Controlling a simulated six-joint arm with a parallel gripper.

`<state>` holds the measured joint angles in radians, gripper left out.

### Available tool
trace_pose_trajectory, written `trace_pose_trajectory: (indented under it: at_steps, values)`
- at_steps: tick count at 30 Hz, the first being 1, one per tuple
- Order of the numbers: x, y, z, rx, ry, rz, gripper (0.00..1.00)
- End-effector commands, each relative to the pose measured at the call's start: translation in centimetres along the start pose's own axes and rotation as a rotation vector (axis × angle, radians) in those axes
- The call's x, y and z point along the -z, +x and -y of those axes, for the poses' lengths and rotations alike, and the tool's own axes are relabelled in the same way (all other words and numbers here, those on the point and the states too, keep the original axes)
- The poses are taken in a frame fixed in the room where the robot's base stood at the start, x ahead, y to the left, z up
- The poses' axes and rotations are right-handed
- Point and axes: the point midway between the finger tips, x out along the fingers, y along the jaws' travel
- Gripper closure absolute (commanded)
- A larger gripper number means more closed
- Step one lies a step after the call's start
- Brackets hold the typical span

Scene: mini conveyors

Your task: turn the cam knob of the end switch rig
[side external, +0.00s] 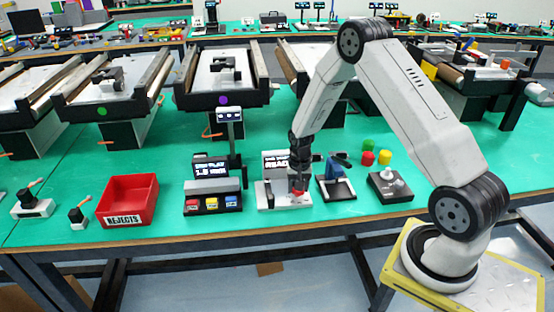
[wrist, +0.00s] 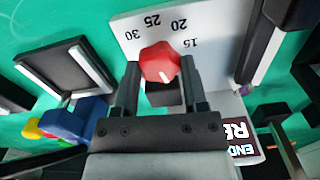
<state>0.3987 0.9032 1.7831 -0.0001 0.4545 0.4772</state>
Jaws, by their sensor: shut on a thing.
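The end switch rig (side external: 268,198) stands near the front edge of the green table, with a dark display behind it. Its cam knob is red (wrist: 160,63) with a white pointer mark, and it sits in front of a white dial plate (wrist: 205,28) marked 15, 20, 25 and 30. The pointer mark is on the knob's lower right in the wrist view. My gripper (wrist: 161,75) is shut on the knob, one finger on each side. In the side external view my gripper (side external: 298,187) is low over the rig and hides part of it.
A dark stand with a blue part (side external: 334,175) is close on the right of the rig, and a dark block with a grey knob (side external: 391,186) lies beyond it. A button box (side external: 212,205) and a red REJECTS bin (side external: 128,200) are on the left. Conveyors (side external: 222,75) line the back.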

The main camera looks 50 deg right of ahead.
Motion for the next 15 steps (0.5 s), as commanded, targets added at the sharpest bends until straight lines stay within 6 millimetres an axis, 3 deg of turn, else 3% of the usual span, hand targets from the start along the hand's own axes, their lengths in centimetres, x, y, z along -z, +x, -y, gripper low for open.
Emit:
trace_pose_trajectory:
  at_steps: [15]
  values:
    - [-0.05, -0.03, 0.02, 0.0, -0.418, 0.002, 1.0]
